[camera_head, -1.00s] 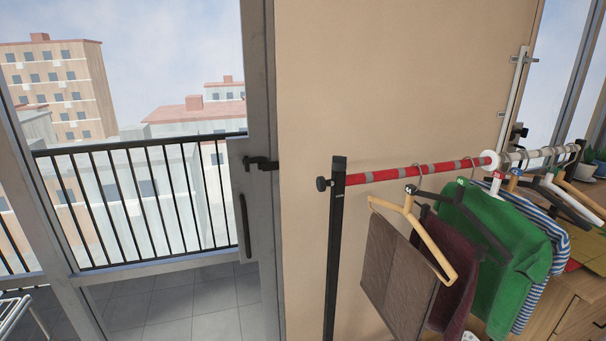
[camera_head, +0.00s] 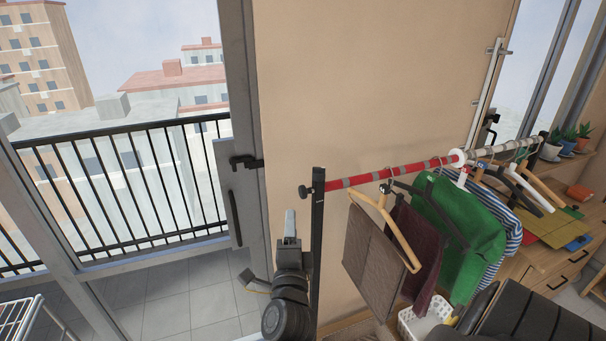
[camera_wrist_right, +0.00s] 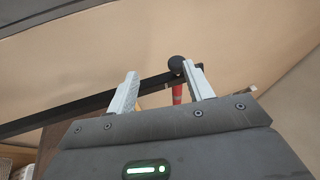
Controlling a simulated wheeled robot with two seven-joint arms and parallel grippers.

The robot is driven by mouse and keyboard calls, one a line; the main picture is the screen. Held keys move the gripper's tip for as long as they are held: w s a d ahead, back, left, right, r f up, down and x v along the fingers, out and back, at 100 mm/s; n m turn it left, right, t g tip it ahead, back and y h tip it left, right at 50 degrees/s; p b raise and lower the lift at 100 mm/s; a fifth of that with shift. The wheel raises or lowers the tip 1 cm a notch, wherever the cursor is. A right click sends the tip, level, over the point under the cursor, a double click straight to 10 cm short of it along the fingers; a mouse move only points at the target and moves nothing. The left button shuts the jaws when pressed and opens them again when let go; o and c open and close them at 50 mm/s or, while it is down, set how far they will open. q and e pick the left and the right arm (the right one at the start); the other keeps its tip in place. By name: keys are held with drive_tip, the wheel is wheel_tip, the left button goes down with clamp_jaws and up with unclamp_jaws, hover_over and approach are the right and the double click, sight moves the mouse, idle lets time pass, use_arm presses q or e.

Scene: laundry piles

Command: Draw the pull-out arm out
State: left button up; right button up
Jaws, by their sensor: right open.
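The pull-out arm is a red and grey striped bar (camera_head: 395,172) at the left end of the white clothes rail (camera_head: 500,146). Its left end meets a black upright post (camera_head: 317,230) with a round dark knob (camera_head: 305,191). My right gripper (camera_head: 290,214) points up just left of the post, below knob height. My left gripper is not in view.
Brown trousers (camera_head: 372,262), a maroon garment and a green top (camera_head: 455,230) hang on hangers along the rail. A white basket (camera_head: 420,322) stands below. A wooden cabinet (camera_head: 565,262) is at right. The balcony door's grey frame (camera_head: 243,120) is left of the post.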

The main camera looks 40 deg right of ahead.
sight(303, 186)
drive_tip(key=w+d+r, duration=0.1)
drive_tip(key=w+d, duration=0.1)
drive_tip(key=w+d+r+m+p, duration=0.1)
drive_tip(key=w+d+r, duration=0.1)
drive_tip(key=d, duration=0.1)
drive_tip(key=w+d+r+m+h, duration=0.1)
drive_tip(key=w+d+r, duration=0.1)
drive_tip(key=d, duration=0.1)
drive_tip(key=shift+d+g, duration=0.2)
drive_tip(key=shift+g, duration=0.1)
drive_tip(key=shift+c, duration=0.4)
clamp_jaws()
